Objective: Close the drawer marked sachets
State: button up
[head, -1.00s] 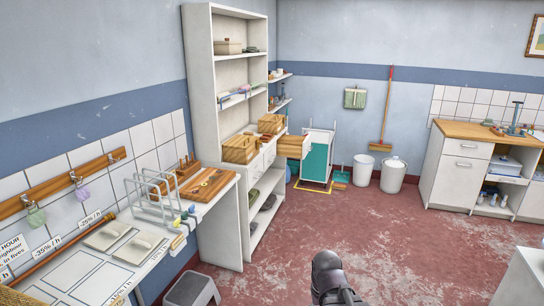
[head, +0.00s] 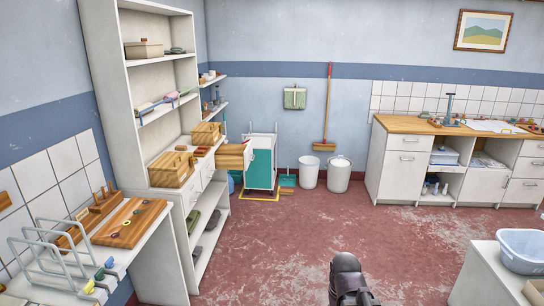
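A wooden drawer (head: 231,157) sticks out of the far end of the tall white shelf unit (head: 128,90), at counter height. It stands open, jutting toward the room. White drawer fronts (head: 195,193) beside it, nearer to me, sit flush in the unit. I cannot read any label, so I cannot tell which drawer is marked sachets. Part of my dark arm shows at the bottom of the view, far from the drawers. My gripper's fingers are not in view.
Red floor (head: 290,235) lies clear before the shelf unit. A teal-and-white cart (head: 261,165) stands behind the open drawer, with two white bins (head: 338,176) to its right. A white table with a blue basin (head: 521,250) is at the lower right.

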aim_at(231, 154)
jog(key=z, duration=0.5)
jog(key=i, duration=2.4)
jog(key=u, duration=0.8)
jog(key=i, duration=1)
jog(key=u, duration=0.55)
jog(key=k, duration=0.65)
